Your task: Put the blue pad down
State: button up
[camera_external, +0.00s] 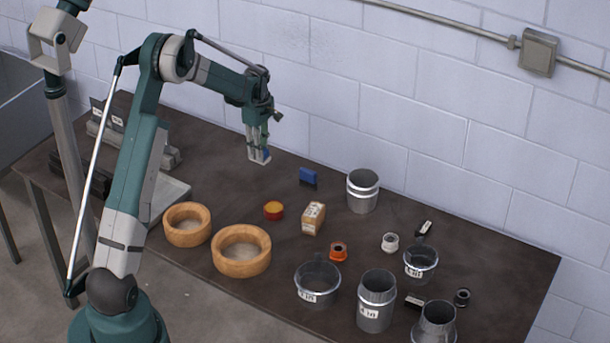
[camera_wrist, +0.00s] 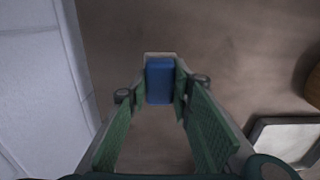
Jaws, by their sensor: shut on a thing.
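My gripper (camera_external: 259,152) hangs above the back left part of the dark table, fingers pointing down. It is shut on the blue pad (camera_wrist: 160,80), which sits between the green fingers in the wrist view, with a pale edge at its far end. In the external view the held pad is small and mostly covered by the fingers. The pad appears clear of the table top. Another blue block (camera_external: 307,175) with a dark lower part stands on the table to the right of my gripper.
The table (camera_external: 480,250) is bare under and around my gripper. Two wooden rings (camera_external: 242,268) (camera_external: 187,241) and a shallow metal tray (camera_wrist: 290,138) lie nearer the front left. A yellow-topped red tin (camera_external: 273,210), a labelled tan block (camera_external: 313,218) and several metal duct pieces (camera_external: 362,196) stand rightward. The block wall (camera_wrist: 35,80) is close behind.

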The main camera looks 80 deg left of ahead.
jog(key=shift+f, duration=1.85)
jog(key=shift+f, duration=0.2)
jog(key=o, duration=0.9)
jog(key=shift+r, duration=0.15)
notch_tip(320, 180, up, 12)
jog(key=shift+r, duration=0.1)
jog(key=shift+d, duration=0.1)
